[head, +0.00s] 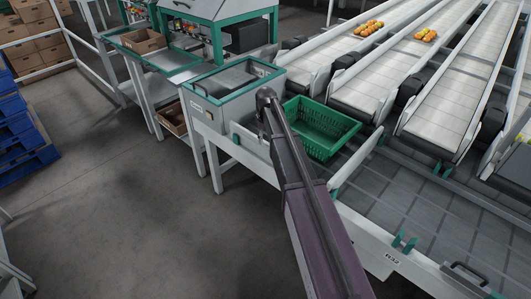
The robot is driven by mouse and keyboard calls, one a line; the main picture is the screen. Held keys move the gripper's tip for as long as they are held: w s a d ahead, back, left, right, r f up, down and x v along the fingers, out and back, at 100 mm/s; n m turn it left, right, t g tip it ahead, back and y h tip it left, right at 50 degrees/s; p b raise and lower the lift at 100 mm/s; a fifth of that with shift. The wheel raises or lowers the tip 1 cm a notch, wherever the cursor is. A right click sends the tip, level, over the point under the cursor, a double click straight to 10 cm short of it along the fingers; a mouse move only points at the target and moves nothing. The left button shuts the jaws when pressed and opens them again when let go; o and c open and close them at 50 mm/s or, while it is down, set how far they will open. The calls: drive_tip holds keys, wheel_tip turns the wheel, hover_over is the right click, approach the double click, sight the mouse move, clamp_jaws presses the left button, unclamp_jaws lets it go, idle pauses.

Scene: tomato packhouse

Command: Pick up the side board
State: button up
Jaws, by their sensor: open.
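I cannot tell for sure which panel is the side board. A pale panel with a dark handle (465,277) shows at the lower right, by the front edge of the grey bed. Another pale upright panel (252,146) stands along the same edge at the left, close to the green crate. My arm reaches forward over the bed's front edge. My gripper (265,98) is at its dark far end, open, above the left panel in the picture and well away from the handled panel. Its fingers cannot be made out separately.
A green crate (341,128) stands on the grey bed (420,208), right of my arm. Green brackets (405,241) rise from the front rail. Conveyors (464,93) with orange tomatoes lie behind. Blue pallets (20,135) stand left. The floor at left is clear.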

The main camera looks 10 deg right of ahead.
sight(266, 142)
drive_tip(key=shift+f, duration=0.15)
drive_tip(key=shift+w+f+b, duration=0.1)
drive_tip(key=shift+f+b, duration=2.4)
drive_tip(key=shift+b, duration=0.1)
clamp_jaws()
